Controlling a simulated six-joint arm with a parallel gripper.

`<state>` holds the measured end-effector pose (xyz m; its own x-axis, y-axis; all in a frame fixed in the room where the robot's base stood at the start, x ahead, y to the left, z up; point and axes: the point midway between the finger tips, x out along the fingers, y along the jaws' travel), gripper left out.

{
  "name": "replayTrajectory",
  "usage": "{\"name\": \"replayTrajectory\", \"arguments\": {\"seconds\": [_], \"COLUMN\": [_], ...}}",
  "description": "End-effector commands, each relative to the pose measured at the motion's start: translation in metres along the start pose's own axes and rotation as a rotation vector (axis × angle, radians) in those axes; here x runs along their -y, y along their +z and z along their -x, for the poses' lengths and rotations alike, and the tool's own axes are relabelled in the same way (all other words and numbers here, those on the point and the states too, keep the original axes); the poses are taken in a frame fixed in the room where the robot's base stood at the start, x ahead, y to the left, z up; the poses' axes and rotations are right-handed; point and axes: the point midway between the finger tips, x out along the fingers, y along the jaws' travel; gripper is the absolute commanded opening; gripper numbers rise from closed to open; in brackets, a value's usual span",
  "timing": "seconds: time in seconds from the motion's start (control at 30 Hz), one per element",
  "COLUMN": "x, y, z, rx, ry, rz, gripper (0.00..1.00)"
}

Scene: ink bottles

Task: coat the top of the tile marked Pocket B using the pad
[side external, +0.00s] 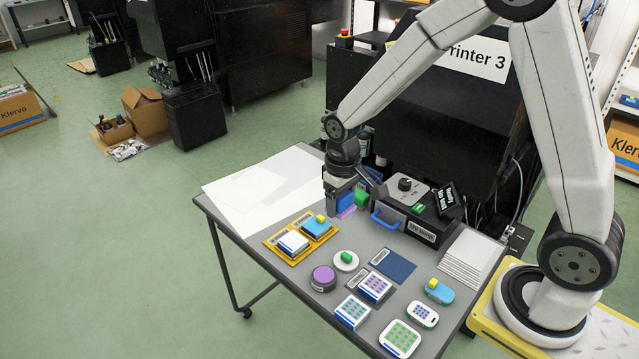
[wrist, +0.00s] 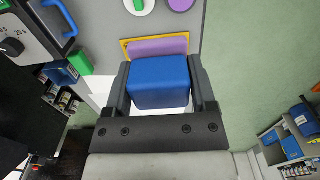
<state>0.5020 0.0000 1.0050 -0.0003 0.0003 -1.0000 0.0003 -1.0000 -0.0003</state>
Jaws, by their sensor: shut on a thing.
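My gripper (side external: 340,192) is shut on a blue block (wrist: 160,82), and a lilac-purple layer (wrist: 158,46) shows just beyond it, probably the pad's underside. In the side view the lilac layer (side external: 346,212) is low under the gripper, near the back of the table; I cannot tell whether it touches anything. A yellow two-place holder (side external: 272,242) lies in front and to the left. The holder's labels are too small to read. Yellow edging also shows around the lilac layer in the wrist view.
A black machine with a blue handle (side external: 385,221) and a green block (side external: 361,198) stand right of the gripper. A green-knobbed white disc (side external: 346,262), purple round (side external: 323,278), dark blue sheet (side external: 393,265) and several patterned tiles fill the front. White sheets (side external: 250,195) lie left.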

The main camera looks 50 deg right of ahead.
Motion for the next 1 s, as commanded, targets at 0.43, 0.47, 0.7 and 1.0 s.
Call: {"name": "replayTrajectory", "arguments": {"seconds": [0.43, 0.47, 0.7, 1.0], "x": [-0.002, -0.002, -0.006, -0.013], "y": [-0.021, -0.024, -0.062, -0.108], "z": [-0.009, -0.012, -0.033, -0.070], "rx": [0.001, 0.002, 0.002, 0.002], "ry": [0.000, 0.000, 0.000, -0.001], "rz": [0.000, 0.000, 0.000, -0.001], "gripper": [0.25, 0.25, 0.25, 0.25]}}
